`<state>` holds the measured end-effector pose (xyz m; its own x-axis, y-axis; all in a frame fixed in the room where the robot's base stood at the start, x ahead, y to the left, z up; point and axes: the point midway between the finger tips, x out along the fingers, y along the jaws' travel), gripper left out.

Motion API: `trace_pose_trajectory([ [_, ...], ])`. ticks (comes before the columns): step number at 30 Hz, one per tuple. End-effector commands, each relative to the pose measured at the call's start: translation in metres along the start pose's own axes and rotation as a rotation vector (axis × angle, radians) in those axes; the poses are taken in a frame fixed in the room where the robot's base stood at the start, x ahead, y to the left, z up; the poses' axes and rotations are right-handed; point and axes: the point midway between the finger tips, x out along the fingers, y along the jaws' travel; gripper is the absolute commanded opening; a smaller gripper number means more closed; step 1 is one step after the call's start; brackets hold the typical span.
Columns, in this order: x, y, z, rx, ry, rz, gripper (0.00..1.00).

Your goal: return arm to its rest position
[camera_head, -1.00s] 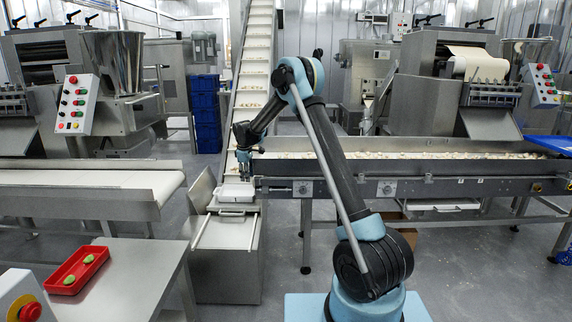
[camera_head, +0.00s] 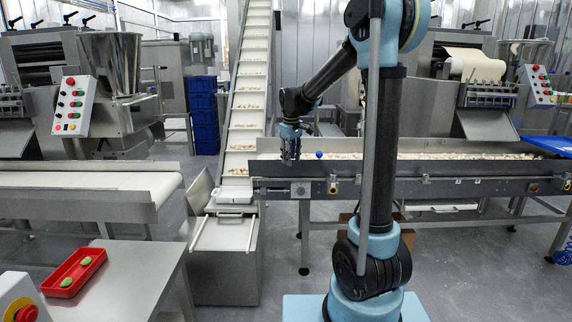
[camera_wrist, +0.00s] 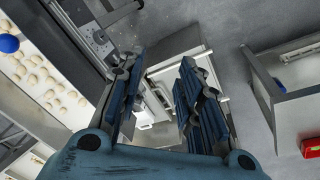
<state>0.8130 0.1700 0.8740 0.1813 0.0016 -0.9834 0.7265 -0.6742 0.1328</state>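My arm stands nearly upright in the head view, with its forearm sloping down to the left. My gripper (camera_head: 290,155) hangs at the near edge of the long conveyor trough (camera_head: 345,168), pointing down. In the wrist view my gripper (camera_wrist: 157,100) has its two blue-lined fingers well apart. Nothing is seen between them except the floor and machine parts far below. It is open and empty.
A white tray (camera_head: 236,194) sits at the foot of the inclined conveyor (camera_head: 247,100). A red tray (camera_head: 62,284) with two green pieces lies on the metal table (camera_head: 130,275) at left. Grey floor (camera_head: 285,240) is open in front.

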Motion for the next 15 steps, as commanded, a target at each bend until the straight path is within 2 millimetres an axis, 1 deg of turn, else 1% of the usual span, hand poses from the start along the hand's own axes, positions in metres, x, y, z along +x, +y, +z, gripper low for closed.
trace_pose_trajectory([
  [1, -0.006, -0.002, 0.017, 0.026, 0.000, 0.000, 0.33],
  [6, -0.022, -0.012, 0.067, 0.114, 0.001, 0.000, 0.33],
  [10, -0.031, -0.021, 0.104, 0.181, 0.001, 0.001, 0.33],
  [15, -0.037, -0.037, 0.153, 0.268, 0.002, 0.002, 0.33],
])
